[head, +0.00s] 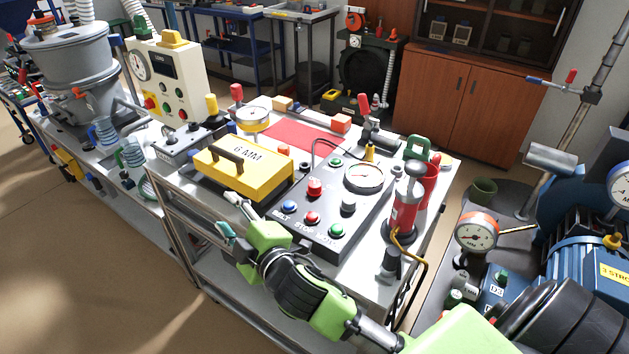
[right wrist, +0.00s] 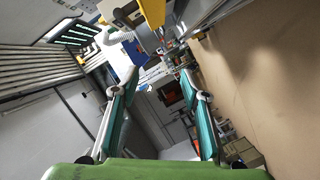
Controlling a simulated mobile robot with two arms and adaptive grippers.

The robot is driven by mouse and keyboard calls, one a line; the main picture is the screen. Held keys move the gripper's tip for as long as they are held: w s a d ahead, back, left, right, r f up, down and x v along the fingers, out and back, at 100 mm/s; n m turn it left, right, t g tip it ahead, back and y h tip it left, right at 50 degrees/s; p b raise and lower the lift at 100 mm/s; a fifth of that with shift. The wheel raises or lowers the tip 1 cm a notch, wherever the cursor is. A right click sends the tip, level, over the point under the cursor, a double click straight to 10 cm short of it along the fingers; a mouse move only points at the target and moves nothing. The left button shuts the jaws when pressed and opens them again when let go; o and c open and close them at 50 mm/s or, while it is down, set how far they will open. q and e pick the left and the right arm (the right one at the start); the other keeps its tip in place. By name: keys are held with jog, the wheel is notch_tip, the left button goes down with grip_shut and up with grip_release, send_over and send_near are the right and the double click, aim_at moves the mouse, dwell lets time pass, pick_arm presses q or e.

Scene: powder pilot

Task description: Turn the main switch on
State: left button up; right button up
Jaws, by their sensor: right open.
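A white control panel (head: 165,80) with a gauge, a dark display and coloured buttons stands at the upper left. It carries a red knob on a yellow plate (head: 151,103), which looks like a main switch, but I cannot read a label. My right gripper (head: 229,214) is in front of the yellow 6 MM case, near the table's front edge. It is some way to the right of the panel and not touching it. In the right wrist view its two teal fingers (right wrist: 158,78) are apart with nothing between them. My left gripper is not in view.
A yellow case (head: 225,178) marked 6 MM and a dark button box (head: 325,235) stand close to the gripper. A grey box with levers (head: 182,150) stands between gripper and panel. A grey hopper (head: 72,55) stands far left.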

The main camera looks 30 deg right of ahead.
jog(key=w+a+r+n+t+y, duration=0.2)
jog(key=w+a+r+n+y, duration=0.2)
jog(key=a+r+n+y, duration=0.65)
jog(key=a+r+n+g+y, duration=0.4)
jog(key=a+n+g+y, duration=0.15)
jog(key=n, duration=0.85)
jog(key=n+g+h, duration=1.3)
jog(key=n+h, duration=0.4)
send_over(315, 184)
notch_tip(315, 184, down, 5)
notch_tip(315, 184, down, 13)
jog(key=p, duration=0.3)
jog(key=shift+f, duration=0.2)
